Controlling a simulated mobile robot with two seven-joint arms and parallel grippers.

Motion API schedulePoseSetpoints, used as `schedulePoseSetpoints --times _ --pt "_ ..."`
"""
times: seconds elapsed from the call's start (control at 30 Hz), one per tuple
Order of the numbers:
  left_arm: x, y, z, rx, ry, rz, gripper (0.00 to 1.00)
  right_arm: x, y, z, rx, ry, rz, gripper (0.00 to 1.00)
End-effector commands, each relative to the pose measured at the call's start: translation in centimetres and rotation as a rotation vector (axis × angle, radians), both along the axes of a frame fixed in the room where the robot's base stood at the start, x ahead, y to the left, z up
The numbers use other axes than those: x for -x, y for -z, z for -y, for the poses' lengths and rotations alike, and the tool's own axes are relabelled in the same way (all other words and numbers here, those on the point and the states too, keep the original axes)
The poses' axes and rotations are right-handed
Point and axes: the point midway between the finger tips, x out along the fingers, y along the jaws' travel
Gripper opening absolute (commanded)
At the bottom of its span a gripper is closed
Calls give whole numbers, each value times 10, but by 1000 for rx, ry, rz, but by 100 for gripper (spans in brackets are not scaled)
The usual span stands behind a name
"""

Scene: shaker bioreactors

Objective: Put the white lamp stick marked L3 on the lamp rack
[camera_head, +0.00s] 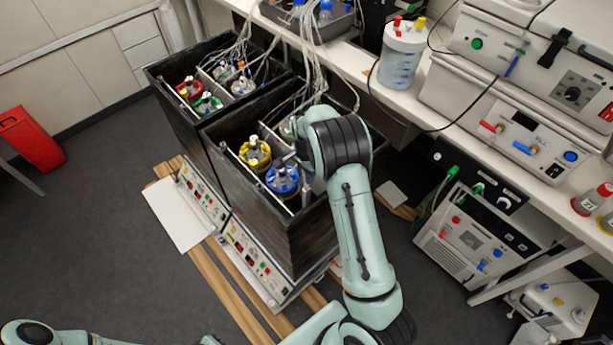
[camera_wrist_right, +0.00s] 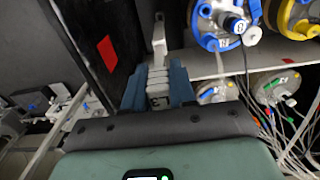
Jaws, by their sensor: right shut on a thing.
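My right gripper (camera_wrist_right: 158,90) has its blue fingers closed around a pale, slim stick (camera_wrist_right: 158,38), whose end stands out beyond the fingertips in the right wrist view. I cannot read any L3 mark on it. It is beside the dark box wall, left of the blue-lidded bottle and apart from it. In the head view, my right arm reaches over the front shaker box (camera_head: 293,238) and hides most of its own gripper. I cannot make out the lamp rack for certain. My left gripper is not seen; only parts of the left arm show at the lower left.
A blue-lidded bottle (camera_head: 283,180) and a yellow-lidded bottle (camera_head: 255,153) stand in the front box. Loose tubes hang over the boxes. A bench with a white canister (camera_head: 402,58) stands behind.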

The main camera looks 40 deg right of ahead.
Motion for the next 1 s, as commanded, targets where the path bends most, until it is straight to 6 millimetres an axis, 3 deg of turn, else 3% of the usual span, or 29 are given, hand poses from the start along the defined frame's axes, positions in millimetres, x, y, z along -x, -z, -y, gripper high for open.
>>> schedulePoseSetpoints --times 1.0 --pt "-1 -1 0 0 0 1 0 -1 -103 0 0 1 3 0"
